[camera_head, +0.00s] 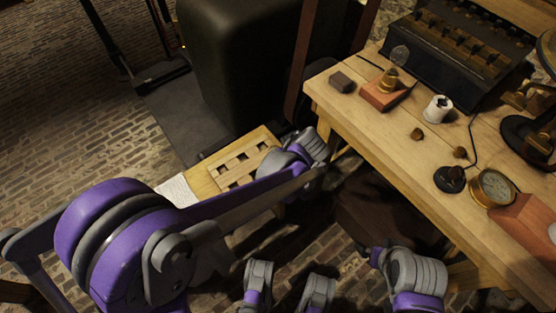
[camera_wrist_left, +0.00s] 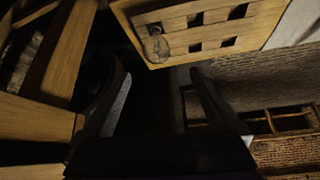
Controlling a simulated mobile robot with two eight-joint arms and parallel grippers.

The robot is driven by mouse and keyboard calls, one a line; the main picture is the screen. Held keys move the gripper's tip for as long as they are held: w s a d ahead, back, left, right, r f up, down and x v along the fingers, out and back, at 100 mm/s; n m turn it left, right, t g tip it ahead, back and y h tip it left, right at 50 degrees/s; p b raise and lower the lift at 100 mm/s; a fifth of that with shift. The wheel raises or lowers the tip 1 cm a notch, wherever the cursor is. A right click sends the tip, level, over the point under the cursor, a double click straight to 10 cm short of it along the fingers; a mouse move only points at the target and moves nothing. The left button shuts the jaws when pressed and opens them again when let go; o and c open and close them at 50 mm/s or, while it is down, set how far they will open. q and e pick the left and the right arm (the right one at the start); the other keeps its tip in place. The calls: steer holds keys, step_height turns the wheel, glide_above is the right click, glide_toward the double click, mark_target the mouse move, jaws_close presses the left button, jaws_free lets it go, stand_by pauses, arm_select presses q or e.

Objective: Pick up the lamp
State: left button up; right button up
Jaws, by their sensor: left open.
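A small lamp with a clear glass bulb (camera_head: 400,55) sits in a brass fitting on a reddish wooden block, near the back left of the workbench in the head view. In the left wrist view a rounded, glassy, bulb-like object (camera_wrist_left: 155,46) lies at the near edge of the slotted wooden rack; I cannot tell exactly what it is. My left gripper (camera_wrist_left: 156,88) is open and empty, its dark fingers apart just below the rack edge in that view. In the head view my left arm reaches over the rack's right side and hides part of it.
The slotted wooden rack (camera_head: 235,165) stands low, left of the workbench (camera_head: 345,105). The bench holds a dark block, a white spool (camera_head: 438,108), a brass gauge (camera_head: 492,188) and a black apparatus (camera_head: 460,50). A large dark cabinet (camera_head: 235,70) stands behind the rack.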

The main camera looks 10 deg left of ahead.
mark_target(275, 147)
arm_select(q)
steer(key=b+x, duration=0.1)
steer(key=x, duration=0.2)
steer(key=w+b+x, duration=0.1)
steer(key=x, duration=0.3)
steer(key=b+x, duration=0.1)
steer(key=x, duration=0.2)
steer(key=shift+w+a+r, duration=0.15)
steer(key=shift+w, duration=0.1)
steer(key=shift+r, duration=0.1)
steer(key=shift+c, duration=0.5)
jaws_close()
